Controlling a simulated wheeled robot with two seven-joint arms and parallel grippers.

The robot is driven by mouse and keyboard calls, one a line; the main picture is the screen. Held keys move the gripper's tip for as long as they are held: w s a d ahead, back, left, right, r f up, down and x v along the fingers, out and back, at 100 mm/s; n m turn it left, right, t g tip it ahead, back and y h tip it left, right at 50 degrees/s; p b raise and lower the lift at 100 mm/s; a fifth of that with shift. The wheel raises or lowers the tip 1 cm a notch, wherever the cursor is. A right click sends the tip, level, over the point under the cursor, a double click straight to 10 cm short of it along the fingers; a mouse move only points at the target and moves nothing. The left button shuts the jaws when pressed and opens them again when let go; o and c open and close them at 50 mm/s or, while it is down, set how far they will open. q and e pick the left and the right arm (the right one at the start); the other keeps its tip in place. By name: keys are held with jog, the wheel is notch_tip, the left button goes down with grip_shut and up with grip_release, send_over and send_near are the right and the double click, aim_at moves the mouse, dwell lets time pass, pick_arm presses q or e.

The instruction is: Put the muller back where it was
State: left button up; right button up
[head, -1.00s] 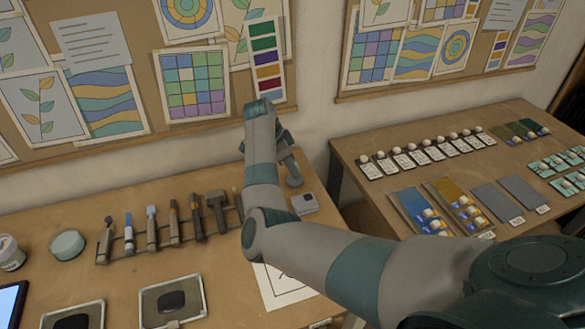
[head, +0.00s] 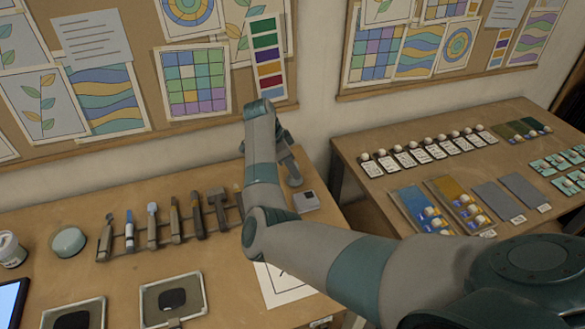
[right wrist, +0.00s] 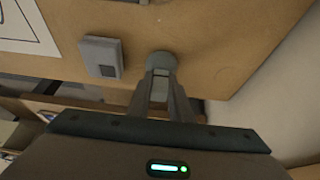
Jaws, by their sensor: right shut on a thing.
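The muller (right wrist: 161,62) shows in the right wrist view as a grey, round-ended piece at the tips of my right gripper (right wrist: 158,85). The gripper's fingers are shut on it; its full shape is partly hidden by them. In the head view, the muller's grey lower end (head: 295,181) is at or just above the back right part of the left table, below my right gripper (head: 288,160). I cannot tell whether it touches the tabletop. My left gripper is not in view.
A small grey box (head: 306,201) is close beside the muller. A rack of several tools (head: 175,218) stands to the left. A white printed sheet (head: 285,285) lies nearer. Framed slabs (head: 171,298) lie at front left. A second table (head: 375,190) with samples stands right.

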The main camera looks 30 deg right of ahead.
jog(key=shift+f, duration=0.25)
dwell(0.6)
jog(key=o, duration=1)
jog(key=shift+r, duration=0.1)
jog(key=shift+w+a+r+b, duration=0.1)
jog(key=shift+a+r+b, duration=0.3)
jog(key=shift+r, duration=0.2)
jog(key=b+v, duration=0.4)
jog(key=v, duration=1.1)
jog(key=shift+r+b, duration=0.4)
jog(key=shift+a+f, duration=0.1)
jog(key=shift+f, duration=0.05)
